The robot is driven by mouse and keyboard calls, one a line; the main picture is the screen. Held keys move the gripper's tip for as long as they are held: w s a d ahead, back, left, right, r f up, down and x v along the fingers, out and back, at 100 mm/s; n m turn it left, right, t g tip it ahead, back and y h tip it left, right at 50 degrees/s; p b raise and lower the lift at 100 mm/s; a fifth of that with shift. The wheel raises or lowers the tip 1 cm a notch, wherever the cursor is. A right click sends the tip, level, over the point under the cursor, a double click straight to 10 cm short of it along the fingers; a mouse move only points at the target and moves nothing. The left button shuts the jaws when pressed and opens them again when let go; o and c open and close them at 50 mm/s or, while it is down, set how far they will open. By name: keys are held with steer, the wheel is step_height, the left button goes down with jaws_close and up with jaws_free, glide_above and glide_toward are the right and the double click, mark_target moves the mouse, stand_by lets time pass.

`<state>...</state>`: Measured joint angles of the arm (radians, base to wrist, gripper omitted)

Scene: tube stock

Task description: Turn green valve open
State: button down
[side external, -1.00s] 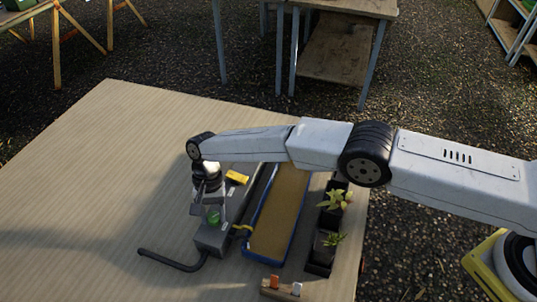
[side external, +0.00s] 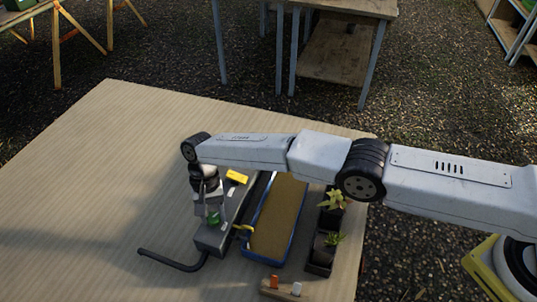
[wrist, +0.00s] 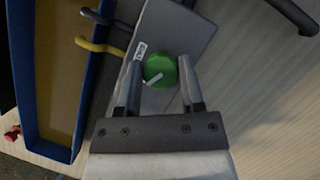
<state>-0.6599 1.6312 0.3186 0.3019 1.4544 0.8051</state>
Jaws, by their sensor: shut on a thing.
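The green valve (wrist: 159,71) is a round knob with a pale pointer mark, set on a grey block (wrist: 180,30). A small white label sits beside it in the wrist view. In the side view the green valve (side external: 214,218) shows low on the grey block (side external: 212,240). My gripper (wrist: 159,84) points down at the valve, with one finger on each side of the knob, and is shut on it. The fingers hide part of the knob's sides. In the side view my gripper (side external: 210,208) is right over the block.
A blue tray (side external: 248,225) with brown fill lies right of the block, with a yellow spout (side external: 243,230) between them. Potted plants (side external: 331,222) stand further right. A black hose (side external: 170,261) runs left from the block. A wooden rack (side external: 283,288) holds orange and white pegs. The table's left is clear.

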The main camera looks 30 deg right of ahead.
mark_target(215, 216)
stand_by(0.7)
steer(key=shift+c, duration=1.1)
jaws_free()
steer(key=shift+r, duration=0.3)
steer(key=shift+r, duration=0.75)
steer(key=shift+s+d+r, duration=0.1)
steer(key=shift+d+r, duration=0.05)
steer(key=shift+r, duration=0.6)
steer(key=s+d+r, duration=0.8)
steer(key=s+r, duration=0.1)
steer(key=s, duration=0.2)
steer(key=shift+r, duration=0.2)
